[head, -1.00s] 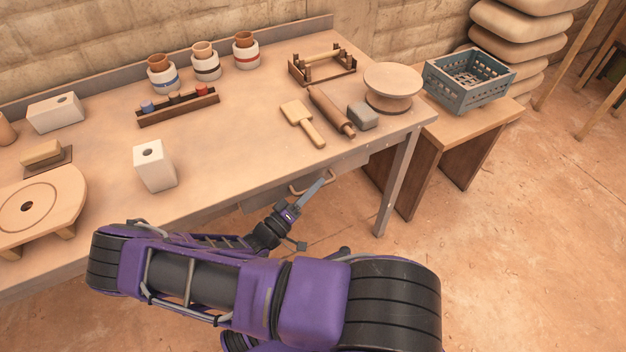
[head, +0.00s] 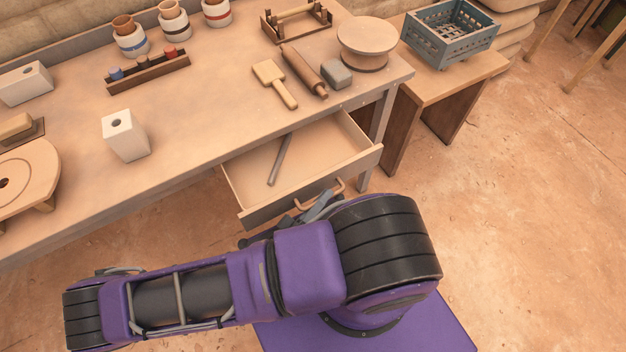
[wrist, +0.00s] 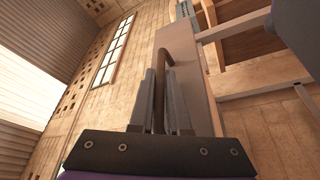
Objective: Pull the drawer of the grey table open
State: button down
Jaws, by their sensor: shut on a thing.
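The grey table (head: 200,150) stands across the head view. Its drawer (head: 237,187) is pulled well out from under the front edge, and a grey rod (head: 280,160) lies inside it. The drawer's handle (head: 333,192) is a brown bar on the front panel. My gripper (head: 318,208) is at the handle, partly hidden by my arm in the head view. In the wrist view my gripper (wrist: 160,95) has its two fingers on either side of the handle (wrist: 159,110), shut on it.
A brown side table (head: 455,75) holds a blue crate (head: 450,33).

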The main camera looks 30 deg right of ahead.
jog(key=shift+s, duration=1)
jog(key=c, duration=1.2)
grip_release()
jog(key=shift+o, duration=0.2)
jog(key=b+v, duration=0.1)
jog(key=v, duration=1.6)
jog(key=shift+s+a, duration=0.15)
jog(key=shift+a, duration=0.05)
